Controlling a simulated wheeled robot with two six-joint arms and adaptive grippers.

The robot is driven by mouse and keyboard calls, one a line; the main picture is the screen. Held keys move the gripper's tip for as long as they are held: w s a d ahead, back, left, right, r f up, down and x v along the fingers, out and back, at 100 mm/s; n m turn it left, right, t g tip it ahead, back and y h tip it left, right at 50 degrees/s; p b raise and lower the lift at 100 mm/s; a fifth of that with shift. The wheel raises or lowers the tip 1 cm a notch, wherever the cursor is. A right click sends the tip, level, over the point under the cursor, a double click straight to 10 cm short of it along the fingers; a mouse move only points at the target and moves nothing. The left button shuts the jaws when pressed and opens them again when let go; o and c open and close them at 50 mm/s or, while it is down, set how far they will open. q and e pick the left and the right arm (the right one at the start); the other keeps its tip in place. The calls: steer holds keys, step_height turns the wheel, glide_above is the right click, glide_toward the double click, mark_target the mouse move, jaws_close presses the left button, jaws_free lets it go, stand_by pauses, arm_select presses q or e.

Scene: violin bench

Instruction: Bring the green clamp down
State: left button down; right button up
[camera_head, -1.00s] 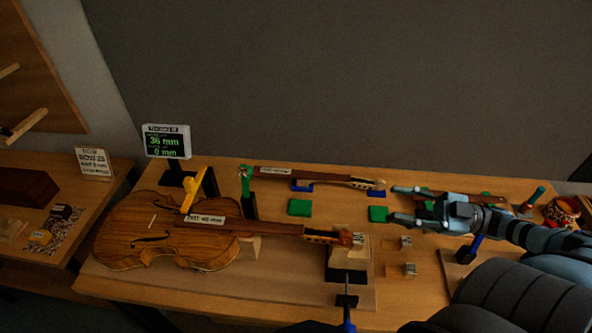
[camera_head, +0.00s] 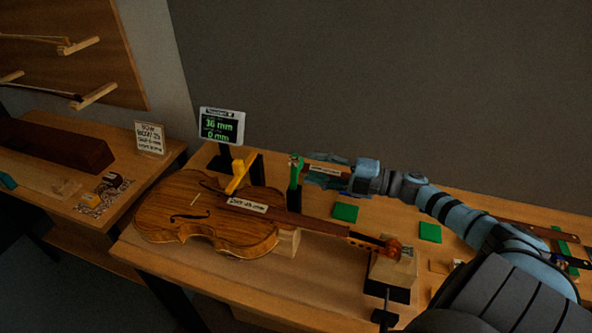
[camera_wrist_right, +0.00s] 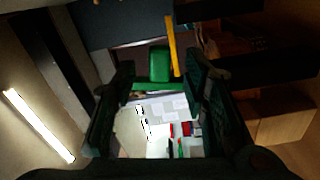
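The green clamp (camera_head: 295,170) stands upright on a dark post behind the violin, near where its neck meets the body. My right gripper (camera_head: 309,171) reaches in from the right, its fingertips close to the clamp's upper part. In the right wrist view, the green clamp (camera_wrist_right: 160,64) shows ahead between the two spread fingers of the right gripper (camera_wrist_right: 159,78); I cannot tell whether they touch it. The violin (camera_head: 210,220) lies on the bench with its neck to the right. My left gripper is not in view.
A yellow piece (camera_head: 240,172) stands over the violin body, just left of the green clamp. A display (camera_head: 221,127) reading 36 mm and 0 mm stands behind it. Green pads (camera_head: 345,212) lie on the bench behind the neck. A dark block (camera_head: 55,146) lies on the left table.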

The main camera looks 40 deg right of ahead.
mark_target(303, 165)
steer(key=x, duration=0.5)
